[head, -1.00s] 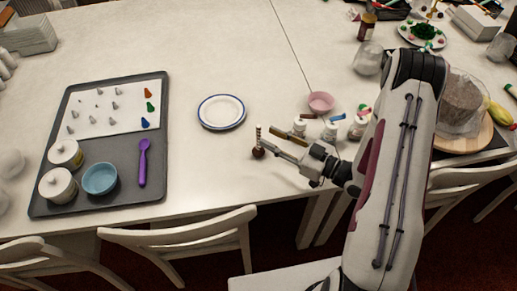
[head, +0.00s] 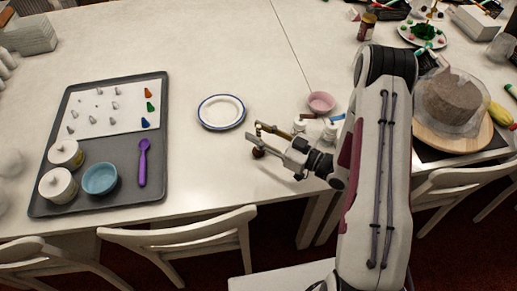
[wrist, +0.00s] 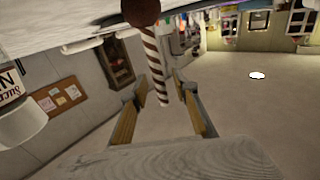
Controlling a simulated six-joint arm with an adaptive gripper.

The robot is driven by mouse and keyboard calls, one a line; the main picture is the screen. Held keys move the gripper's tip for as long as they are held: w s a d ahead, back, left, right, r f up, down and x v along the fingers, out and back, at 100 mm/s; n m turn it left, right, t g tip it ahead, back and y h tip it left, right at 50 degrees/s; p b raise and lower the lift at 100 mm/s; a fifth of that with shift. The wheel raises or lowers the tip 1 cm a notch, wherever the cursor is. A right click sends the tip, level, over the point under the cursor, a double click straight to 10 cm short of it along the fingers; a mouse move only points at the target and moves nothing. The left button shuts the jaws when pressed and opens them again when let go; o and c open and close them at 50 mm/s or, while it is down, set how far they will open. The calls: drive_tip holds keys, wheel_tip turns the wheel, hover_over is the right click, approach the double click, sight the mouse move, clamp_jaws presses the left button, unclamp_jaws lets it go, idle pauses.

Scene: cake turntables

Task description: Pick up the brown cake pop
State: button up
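The brown cake pop (head: 257,154) stands on the white table, ball down, left of the small jars. In the head view its stick is mostly hidden by my gripper (head: 260,140). In the wrist view the brown ball (wrist: 141,11) is at the top edge, and its brown-and-white striped stick (wrist: 156,66) runs down between the fingers. My gripper (wrist: 163,112) is open, with one finger on each side of the stick and a visible gap to each.
An empty blue-rimmed plate (head: 221,125) lies behind and left of my gripper. A pink bowl (head: 321,102) and small jars (head: 329,132) stand to the right. A grey tray (head: 156,190) with pots and a purple spoon is at left. The table between tray and cake pop is clear.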

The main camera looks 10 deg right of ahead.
clamp_jaws()
drive_tip(key=shift+r, duration=0.25)
drive_tip(key=shift+r, duration=4.75)
